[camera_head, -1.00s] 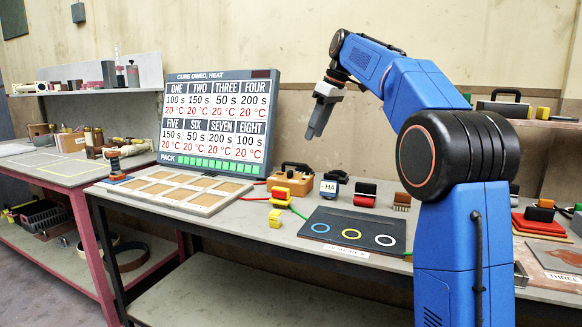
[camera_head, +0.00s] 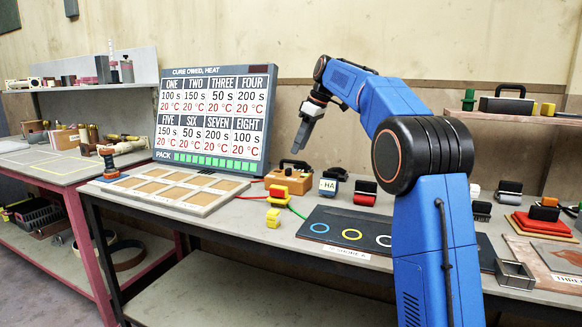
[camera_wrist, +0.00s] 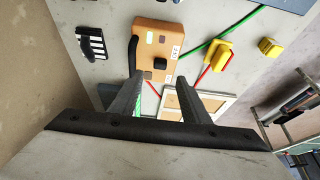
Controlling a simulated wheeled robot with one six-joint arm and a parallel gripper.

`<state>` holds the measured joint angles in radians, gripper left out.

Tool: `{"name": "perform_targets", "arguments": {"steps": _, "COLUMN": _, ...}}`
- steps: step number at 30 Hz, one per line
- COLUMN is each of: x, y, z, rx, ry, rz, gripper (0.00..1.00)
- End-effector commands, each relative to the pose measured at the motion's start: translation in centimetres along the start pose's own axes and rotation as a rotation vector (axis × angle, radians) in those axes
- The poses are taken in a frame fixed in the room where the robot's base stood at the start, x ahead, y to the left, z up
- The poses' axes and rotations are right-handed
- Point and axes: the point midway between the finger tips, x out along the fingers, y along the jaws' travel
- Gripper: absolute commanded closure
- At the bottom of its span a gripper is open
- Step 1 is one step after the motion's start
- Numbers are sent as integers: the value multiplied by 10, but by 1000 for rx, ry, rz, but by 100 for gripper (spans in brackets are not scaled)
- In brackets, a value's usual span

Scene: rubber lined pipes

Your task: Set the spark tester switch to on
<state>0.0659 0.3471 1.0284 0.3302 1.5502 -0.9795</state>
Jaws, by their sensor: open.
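The orange box (camera_head: 290,180) with a black carry handle, which looks like the spark tester, stands on the bench in front of the display board.
A dark mat with coloured rings (camera_head: 320,228) and a framed tray (camera_head: 205,200) lie nearby.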

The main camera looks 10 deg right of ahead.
Motion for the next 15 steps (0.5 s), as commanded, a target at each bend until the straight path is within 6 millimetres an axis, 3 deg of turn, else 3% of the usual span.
{"name": "perform_targets", "arguments": {"steps": 9, "x": 56, "y": -1, "z": 0, "rx": 0, "ry": -1, "rz": -1, "gripper": 58}}
{"name": "perform_targets", "arguments": {"steps": 15, "x": 80, "y": 0, "z": 0, "rx": 1, "ry": -1, "rz": -1, "gripper": 58}}
